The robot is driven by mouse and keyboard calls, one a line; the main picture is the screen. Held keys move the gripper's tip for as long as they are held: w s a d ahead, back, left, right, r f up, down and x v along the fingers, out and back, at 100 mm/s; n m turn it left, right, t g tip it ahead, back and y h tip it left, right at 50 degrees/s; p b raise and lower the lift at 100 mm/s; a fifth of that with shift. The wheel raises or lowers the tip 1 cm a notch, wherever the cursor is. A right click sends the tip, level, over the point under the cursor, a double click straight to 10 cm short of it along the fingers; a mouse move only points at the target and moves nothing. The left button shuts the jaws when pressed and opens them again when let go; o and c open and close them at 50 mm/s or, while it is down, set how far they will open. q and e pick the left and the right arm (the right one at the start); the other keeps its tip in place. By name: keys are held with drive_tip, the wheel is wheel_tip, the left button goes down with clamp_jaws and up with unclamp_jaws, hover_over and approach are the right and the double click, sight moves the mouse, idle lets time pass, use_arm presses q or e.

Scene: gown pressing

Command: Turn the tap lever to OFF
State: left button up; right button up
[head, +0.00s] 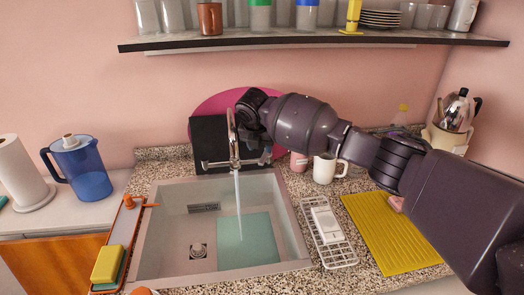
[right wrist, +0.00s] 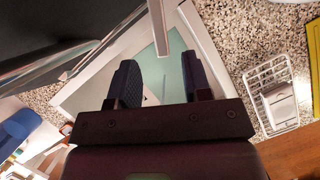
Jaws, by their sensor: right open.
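The chrome tap (head: 233,135) stands at the back of the sink, and a stream of water (head: 238,192) runs from its spout into the basin. A thin horizontal bar (head: 217,163) crosses at the tap's base; I cannot tell for certain which part is the lever. My right arm comes in from the right with its wrist just right of the tap. In the right wrist view, my right gripper (right wrist: 162,72) is open and empty, its two dark fingers apart. The tap's metal (right wrist: 157,25) shows beyond the fingertips; contact is not clear. My left gripper is not in view.
The sink (head: 165,235) holds a teal board (head: 245,240). A black board (head: 207,135) leans behind the tap. A white mug (head: 325,168), a wire rack (head: 335,250) and a yellow mat (head: 385,245) lie to the right. A shelf (head: 300,42) runs above.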

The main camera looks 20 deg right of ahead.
drive_tip(key=shift+v, duration=0.95)
drive_tip(key=shift+c, duration=0.3)
